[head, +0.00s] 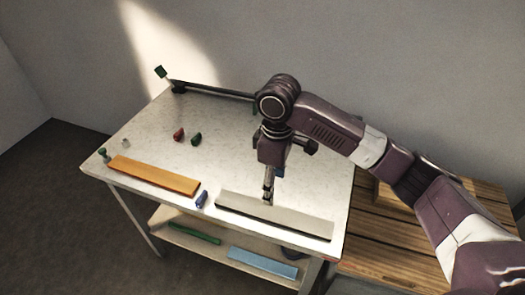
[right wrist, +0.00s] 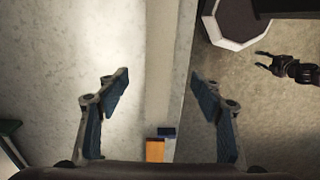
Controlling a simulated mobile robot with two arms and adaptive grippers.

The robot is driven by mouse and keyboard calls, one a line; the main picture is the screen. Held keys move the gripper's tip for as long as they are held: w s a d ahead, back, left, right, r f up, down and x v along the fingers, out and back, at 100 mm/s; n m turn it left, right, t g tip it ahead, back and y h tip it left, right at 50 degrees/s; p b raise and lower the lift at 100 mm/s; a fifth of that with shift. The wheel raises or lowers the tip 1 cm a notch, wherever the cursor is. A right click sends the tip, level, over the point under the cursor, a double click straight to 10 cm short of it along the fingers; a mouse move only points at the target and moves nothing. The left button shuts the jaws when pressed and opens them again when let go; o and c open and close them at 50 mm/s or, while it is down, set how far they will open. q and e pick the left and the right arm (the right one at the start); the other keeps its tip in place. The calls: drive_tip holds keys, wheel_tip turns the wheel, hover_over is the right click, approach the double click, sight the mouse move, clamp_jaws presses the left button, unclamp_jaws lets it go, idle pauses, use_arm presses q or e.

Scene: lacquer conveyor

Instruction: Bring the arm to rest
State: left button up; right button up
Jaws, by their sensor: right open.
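My right gripper (head: 268,200) points down over the table, above the grey-white bar (head: 275,217) near the front edge. In the right wrist view, the fingers of the right gripper (right wrist: 160,78) are apart with nothing between them. The bar (right wrist: 163,75) shows as a pale strip below and between them. I cannot tell the exact height of the fingertips above it. My left gripper (right wrist: 264,60) shows at the right of the right wrist view, its two fingers apart and empty; it is outside the head view.
The speckled table (head: 225,120) holds an orange bar (head: 150,176), a blue block (head: 202,199), a red block (head: 179,134) and a green block (head: 196,139). A green-tipped lever (head: 160,72) stands at the back. A slatted wooden surface (head: 385,235) adjoins at right.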

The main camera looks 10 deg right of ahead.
drive_tip(key=s+a+f+m+t+y, duration=0.2)
drive_tip(key=s+a+f+y, duration=0.1)
drive_tip(key=s+a+f, duration=0.7)
drive_tip(key=s+d+f+m+t+h, duration=0.1)
drive_tip(key=s+d+f+m, duration=0.1)
drive_tip(key=s+d+m, duration=0.4)
drive_tip(key=s+d+f+m+t+h, duration=0.1)
drive_tip(key=s+d+f+h, duration=0.15)
drive_tip(key=s+d, duration=0.65)
wheel_tip(320, 180, down, 27)
drive_tip(key=g, duration=0.2)
drive_tip(key=s+d+f, duration=0.1)
drive_tip(key=s+f, duration=0.7)
drive_tip(key=s, duration=0.1)
drive_tip(key=s+d+f+g+b, duration=0.1)
drive_tip(key=s+d+f, duration=0.1)
drive_tip(key=s+f, duration=0.7)
drive_tip(key=shift+d+b, duration=0.3)
